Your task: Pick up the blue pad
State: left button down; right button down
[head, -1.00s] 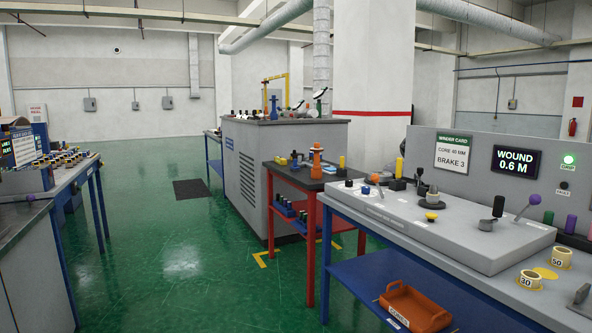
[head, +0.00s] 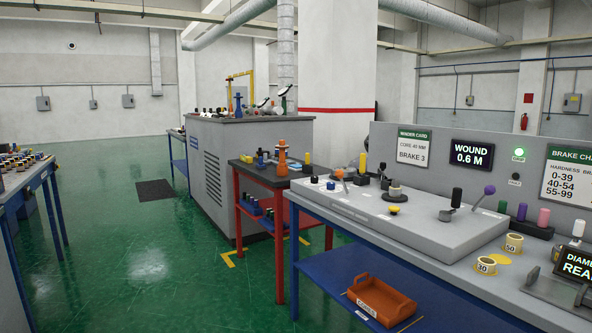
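I cannot clearly make out a blue pad. A small light-blue flat patch (head: 308,169) shows on the dark top of the red-legged table (head: 243,165), beside an orange stand (head: 282,160). A small dark-blue object (head: 261,162) stands on the same top, left of the orange stand. Both are too small to identify. Neither of my grippers is in view.
A grey workbench with a control box (head: 400,222) fills the right, with an orange tray (head: 378,300) on its blue lower shelf. A grey cabinet (head: 212,165) stands behind the red-legged table. Another bench is at the left edge. Green floor (head: 150,255) is open between.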

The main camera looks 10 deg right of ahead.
aim_at(261, 165)
jog(key=u, duration=0.2)
jog(key=i, duration=0.85)
jog(key=u, duration=0.6)
jog(key=i, duration=2.65)
jog(key=z, duration=0.05)
